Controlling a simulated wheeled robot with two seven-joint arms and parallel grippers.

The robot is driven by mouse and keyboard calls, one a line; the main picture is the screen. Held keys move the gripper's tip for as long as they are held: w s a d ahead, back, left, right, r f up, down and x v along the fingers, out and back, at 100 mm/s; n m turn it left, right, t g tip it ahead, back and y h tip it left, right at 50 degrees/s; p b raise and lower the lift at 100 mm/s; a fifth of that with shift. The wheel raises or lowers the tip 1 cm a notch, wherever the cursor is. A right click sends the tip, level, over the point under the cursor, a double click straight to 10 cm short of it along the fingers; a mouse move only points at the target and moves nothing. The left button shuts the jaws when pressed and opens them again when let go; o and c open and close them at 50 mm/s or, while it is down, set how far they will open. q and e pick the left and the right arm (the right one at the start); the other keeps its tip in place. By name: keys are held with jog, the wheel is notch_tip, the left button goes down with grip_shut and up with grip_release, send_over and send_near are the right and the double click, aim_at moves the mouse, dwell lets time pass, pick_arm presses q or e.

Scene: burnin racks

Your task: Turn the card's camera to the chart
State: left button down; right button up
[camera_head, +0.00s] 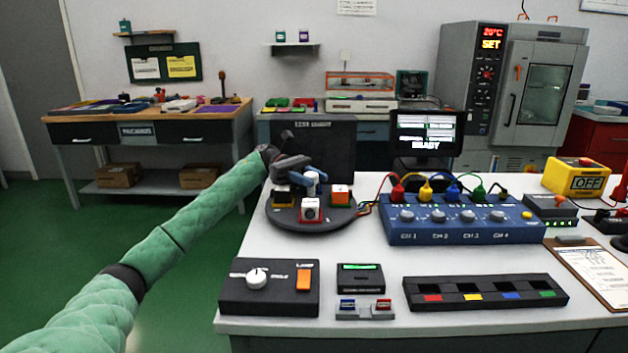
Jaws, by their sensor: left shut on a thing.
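A round dark turntable (272,217) stands at the left of the white table. It carries small camera-like blocks: a red-and-white one (310,211) facing me, an orange-and-white one (340,194) at right, and a dark one with yellow (283,197) at left. A blue-and-grey piece (314,180) rises among them. My left gripper (299,168) is over the turntable's back, shut at the blue piece; the exact contact is too small to see. A dark upright panel (335,140) with a small unreadable label stands behind; I cannot tell whether it is the chart. My right gripper is not in view.
A blue channel box (460,235) with colored plugs stands right of the turntable. A dark knob box (268,303), a small display unit (360,278) and a slotted strip (485,308) line the front. A monitor (427,132) stands behind. Bare table lies between turntable and front boxes.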

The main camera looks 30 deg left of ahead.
pick_arm(q)
jog(key=shift+r, duration=0.1)
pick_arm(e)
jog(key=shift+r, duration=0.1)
pick_arm(q)
jog(key=c, duration=1)
grip_release()
notch_tip(320, 180, up, 4)
jog(key=shift+d+r, duration=0.15)
jog(key=shift+r, duration=0.05)
jog(key=d+r, duration=0.2)
jog(key=d, duration=0.1)
jog(key=d+r, duration=0.2)
jog(key=d, duration=0.2)
jog(key=d+r, duration=0.2)
jog(key=d, duration=0.2)
jog(key=shift+s+d+r+p, duration=0.1)
jog(key=shift+d+r+p, duration=0.05)
jog(key=shift+r+p, duration=0.15)
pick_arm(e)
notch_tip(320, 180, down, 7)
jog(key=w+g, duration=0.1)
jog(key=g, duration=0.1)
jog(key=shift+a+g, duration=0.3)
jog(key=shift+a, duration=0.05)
pick_arm(q)
jog(key=shift+f, duration=0.1)
